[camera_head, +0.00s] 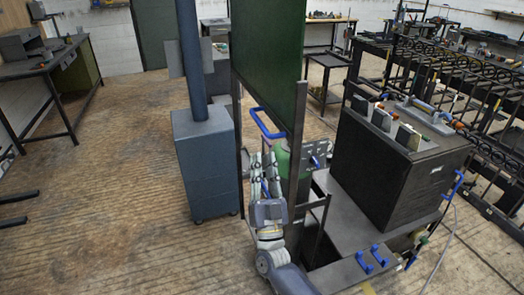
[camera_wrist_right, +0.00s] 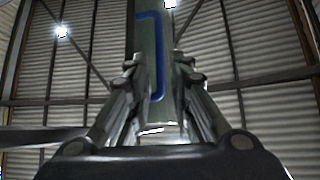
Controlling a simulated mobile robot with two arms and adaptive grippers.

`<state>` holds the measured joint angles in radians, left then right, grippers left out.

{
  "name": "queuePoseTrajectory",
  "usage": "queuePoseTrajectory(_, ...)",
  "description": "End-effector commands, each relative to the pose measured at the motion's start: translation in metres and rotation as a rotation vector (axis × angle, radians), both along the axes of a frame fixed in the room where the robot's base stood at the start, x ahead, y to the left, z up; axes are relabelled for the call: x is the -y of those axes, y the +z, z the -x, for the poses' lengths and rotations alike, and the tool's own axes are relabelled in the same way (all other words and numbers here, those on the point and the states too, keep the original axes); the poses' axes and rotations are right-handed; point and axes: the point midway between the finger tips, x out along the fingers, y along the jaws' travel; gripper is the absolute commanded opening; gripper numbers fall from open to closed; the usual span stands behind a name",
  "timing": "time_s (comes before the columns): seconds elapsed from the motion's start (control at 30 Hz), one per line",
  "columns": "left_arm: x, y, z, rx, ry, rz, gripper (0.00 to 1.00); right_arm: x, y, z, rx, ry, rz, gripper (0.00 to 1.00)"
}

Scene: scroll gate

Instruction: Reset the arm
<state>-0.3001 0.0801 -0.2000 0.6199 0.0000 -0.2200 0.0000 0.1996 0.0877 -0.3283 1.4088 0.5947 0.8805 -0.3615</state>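The tall dark green gate panel (camera_head: 268,60) stands upright in its dark frame at the centre of the head view. A blue handle (camera_head: 268,126) sticks out from its left edge; the handle also shows in the right wrist view (camera_wrist_right: 156,55), beyond the fingers. My right gripper (camera_head: 266,160) points up just below the handle, apart from it as far as I can see. In the right wrist view my right gripper (camera_wrist_right: 158,75) has its fingers spread with nothing held between them. My left gripper is not in view.
A blue-grey cabinet with a column (camera_head: 205,160) stands left of the gate. A large black box (camera_head: 385,165) with tools on top stands to the right, on a dark platform. A workbench (camera_head: 45,65) is at the far left. The wooden floor (camera_head: 110,200) at left is mostly clear.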

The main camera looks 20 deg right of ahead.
Motion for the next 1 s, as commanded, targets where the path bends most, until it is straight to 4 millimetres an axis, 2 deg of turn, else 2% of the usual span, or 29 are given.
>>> queuePoseTrajectory(0.43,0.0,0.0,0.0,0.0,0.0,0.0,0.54,0.0,-0.002,0.001,0.0,0.0,0.0,0.2)
queuePoseTrajectory(0.5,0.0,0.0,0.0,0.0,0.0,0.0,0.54,-0.001,-0.008,0.0,-0.016,0.003,0.006,0.2)
queuePoseTrajectory(0.57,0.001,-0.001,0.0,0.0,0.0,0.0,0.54,-0.003,-0.023,-0.002,-0.053,0.011,0.02,0.2)
queuePoseTrajectory(0.67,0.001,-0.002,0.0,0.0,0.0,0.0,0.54,-0.01,-0.071,-0.008,-0.174,0.04,0.063,0.2)
queuePoseTrajectory(0.77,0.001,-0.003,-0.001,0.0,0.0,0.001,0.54,-0.018,-0.142,-0.009,-0.35,0.081,0.121,0.2)
queuePoseTrajectory(0.8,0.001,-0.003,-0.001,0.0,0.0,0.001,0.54,-0.021,-0.173,-0.006,-0.425,0.097,0.142,0.2)
queuePoseTrajectory(0.87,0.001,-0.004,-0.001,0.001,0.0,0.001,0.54,-0.023,-0.219,0.001,-0.537,0.122,0.172,0.2)
queuePoseTrajectory(1.0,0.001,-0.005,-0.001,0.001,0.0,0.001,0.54,-0.025,-0.322,0.033,-0.791,0.172,0.23,0.2)
